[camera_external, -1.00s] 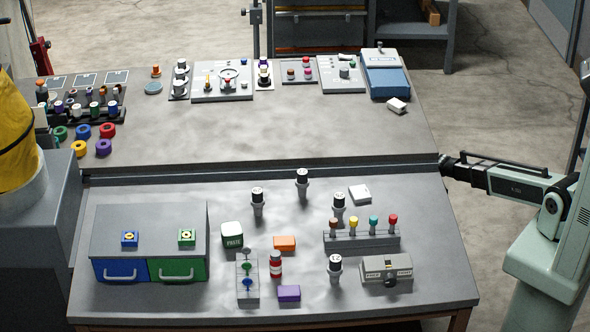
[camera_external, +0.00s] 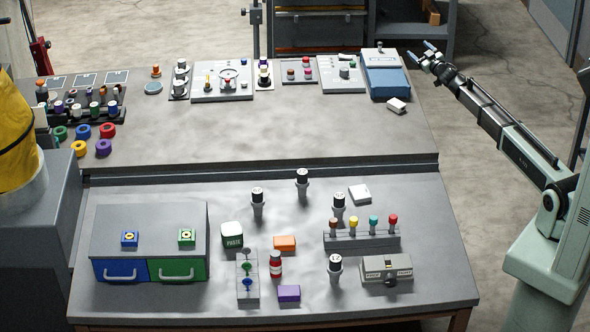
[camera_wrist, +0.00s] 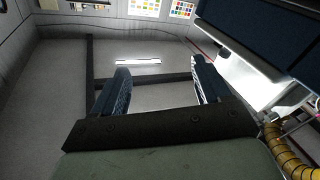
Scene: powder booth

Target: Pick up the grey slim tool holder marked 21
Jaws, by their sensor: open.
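My gripper (camera_external: 421,52) is open and empty, raised near the blue device at the back right, far from all the holders. In the wrist view, its two fingers (camera_wrist: 160,82) are apart with nothing between them; no holder shows there.
An orange block (camera_external: 285,243), a white block (camera_external: 360,194) and a drawer unit (camera_external: 150,230) share the bench. The blue device (camera_external: 385,80) stands near my gripper.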

